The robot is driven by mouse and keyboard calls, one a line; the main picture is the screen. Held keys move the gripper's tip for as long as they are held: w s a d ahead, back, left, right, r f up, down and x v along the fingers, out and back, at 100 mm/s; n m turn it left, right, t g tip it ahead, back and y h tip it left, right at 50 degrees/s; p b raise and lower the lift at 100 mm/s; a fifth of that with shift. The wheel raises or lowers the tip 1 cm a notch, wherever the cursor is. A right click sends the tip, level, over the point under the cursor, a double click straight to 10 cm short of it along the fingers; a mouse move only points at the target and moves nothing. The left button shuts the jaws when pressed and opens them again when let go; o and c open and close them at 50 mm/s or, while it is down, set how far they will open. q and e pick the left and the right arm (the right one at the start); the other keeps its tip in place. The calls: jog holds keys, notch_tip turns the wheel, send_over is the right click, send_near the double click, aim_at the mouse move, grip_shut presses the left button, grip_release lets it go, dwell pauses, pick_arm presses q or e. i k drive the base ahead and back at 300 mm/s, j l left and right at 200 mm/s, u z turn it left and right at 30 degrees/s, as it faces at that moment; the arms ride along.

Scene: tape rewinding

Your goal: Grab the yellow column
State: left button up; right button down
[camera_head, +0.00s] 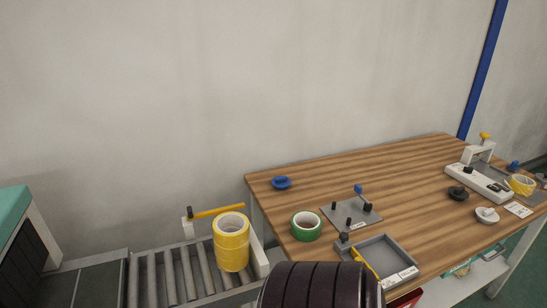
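The yellow column (231,242) looks like a stack of yellow tape rolls with a hollow top. It stands upright on the roller conveyor, near its right end and left of the wooden table. No gripper touches it. Neither my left gripper nor my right gripper is in view.
The roller conveyor (169,279) has a yellow bar (218,211) behind the column. The wooden table (330,171) holds a green tape roll (306,226), a metal fixture plate (352,213), a grey tray (384,257) and a white device (478,182). A dark ribbed shape covers the bottom centre.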

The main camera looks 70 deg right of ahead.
aim_at(230, 229)
jog(key=z, duration=1.8)
